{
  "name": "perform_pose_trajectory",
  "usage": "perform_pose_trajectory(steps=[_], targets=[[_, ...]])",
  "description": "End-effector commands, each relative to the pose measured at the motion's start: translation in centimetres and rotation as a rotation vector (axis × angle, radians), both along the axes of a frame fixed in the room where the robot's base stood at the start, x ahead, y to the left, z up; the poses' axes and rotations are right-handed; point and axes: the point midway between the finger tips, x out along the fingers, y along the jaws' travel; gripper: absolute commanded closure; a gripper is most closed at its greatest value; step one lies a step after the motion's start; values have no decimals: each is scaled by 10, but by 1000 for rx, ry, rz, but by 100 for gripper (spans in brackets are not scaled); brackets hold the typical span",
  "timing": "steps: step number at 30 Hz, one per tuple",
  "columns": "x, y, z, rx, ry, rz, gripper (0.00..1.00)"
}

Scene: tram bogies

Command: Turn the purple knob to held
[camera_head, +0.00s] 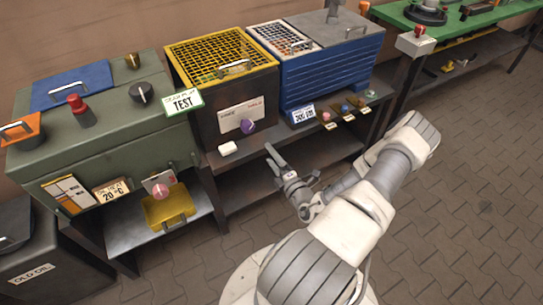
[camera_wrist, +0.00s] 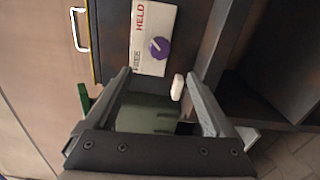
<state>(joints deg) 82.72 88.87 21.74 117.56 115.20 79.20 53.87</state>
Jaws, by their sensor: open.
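The purple knob (camera_head: 247,126) sits on a white label plate (camera_head: 228,116) on the dark front of the yellow-topped unit. In the wrist view the knob (camera_wrist: 160,50) is beyond the fingertips, and the plate (camera_wrist: 150,22) reads HELD at its upper end and FREE at its lower end. A pale pointer mark on the knob slants towards the upper left there; its exact setting is hard to tell. My gripper (camera_head: 290,165) is in front of the shelf, below and right of the knob. In the wrist view my gripper (camera_wrist: 156,77) is open, empty and apart from the knob.
A small white block (camera_head: 228,148) lies on the ledge below the knob and shows near the right finger in the wrist view (camera_wrist: 177,87). A green unit (camera_head: 125,130) with a TEST sign (camera_head: 183,103) stands left. A blue crate-like unit (camera_head: 330,75) stands right.

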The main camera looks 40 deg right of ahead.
Motion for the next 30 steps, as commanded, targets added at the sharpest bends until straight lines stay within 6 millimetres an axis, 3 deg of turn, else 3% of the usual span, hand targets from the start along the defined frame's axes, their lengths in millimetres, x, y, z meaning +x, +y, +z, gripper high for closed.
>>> perform_pose_trajectory(steps=[25,30], targets=[[-2,1,0,-1,1,6,12],[8,14,20,-88,-9,100,12]])
